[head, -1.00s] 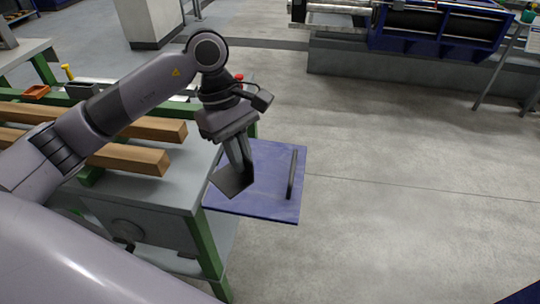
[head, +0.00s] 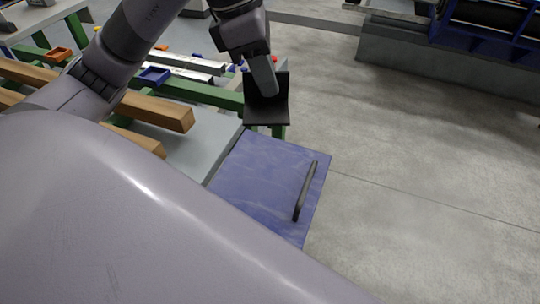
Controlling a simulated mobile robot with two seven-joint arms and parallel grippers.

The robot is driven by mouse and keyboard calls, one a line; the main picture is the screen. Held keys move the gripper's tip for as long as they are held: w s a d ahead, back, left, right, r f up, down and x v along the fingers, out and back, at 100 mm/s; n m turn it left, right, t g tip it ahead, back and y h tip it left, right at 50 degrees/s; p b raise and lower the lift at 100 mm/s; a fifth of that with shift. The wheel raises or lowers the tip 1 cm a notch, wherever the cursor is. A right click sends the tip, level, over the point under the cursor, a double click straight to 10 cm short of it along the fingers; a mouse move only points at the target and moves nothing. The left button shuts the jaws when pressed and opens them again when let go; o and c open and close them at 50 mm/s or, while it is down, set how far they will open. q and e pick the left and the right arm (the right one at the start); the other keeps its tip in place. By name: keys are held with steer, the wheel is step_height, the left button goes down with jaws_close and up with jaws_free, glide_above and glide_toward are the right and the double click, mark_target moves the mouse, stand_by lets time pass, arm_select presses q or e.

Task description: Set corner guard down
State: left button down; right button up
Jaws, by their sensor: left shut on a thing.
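My left gripper (head: 264,84) is shut on the dark corner guard (head: 267,112), an L-shaped piece with one upright flange and one flat flange. The guard appears at the far edge of the blue panel (head: 250,170), in front of the green frame end. I cannot tell whether it touches anything beneath it. The gripper's fingers cover part of its upright flange. My right gripper is not in view.
A black bar (head: 306,190) lies along the blue panel's right side. Wooden beams (head: 157,111) and a blue tray (head: 154,75) are on the green-framed table (head: 205,95) to the left. Open concrete floor (head: 430,180) lies to the right.

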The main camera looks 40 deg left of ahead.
arm_select(q)
step_height(320, 180, down, 18)
steer(key=shift+r+b, duration=0.25)
steer(key=shift+b, duration=0.65)
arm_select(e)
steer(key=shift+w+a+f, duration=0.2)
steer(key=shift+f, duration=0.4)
arm_select(q)
steer(key=shift+f+b, duration=0.55)
steer(key=shift+b, duration=0.1)
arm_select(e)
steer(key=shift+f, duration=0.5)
arm_select(q)
steer(key=c, duration=1.2)
jaws_free()
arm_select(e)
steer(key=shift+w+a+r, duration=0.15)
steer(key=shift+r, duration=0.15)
arm_select(q)
steer(key=shift+r, duration=0.1)
steer(key=shift+r+p, duration=0.5)
steer(key=shift+p, duration=0.15)
steer(key=shift+p+v, duration=0.55)
steer(key=shift+v, duration=5.4)
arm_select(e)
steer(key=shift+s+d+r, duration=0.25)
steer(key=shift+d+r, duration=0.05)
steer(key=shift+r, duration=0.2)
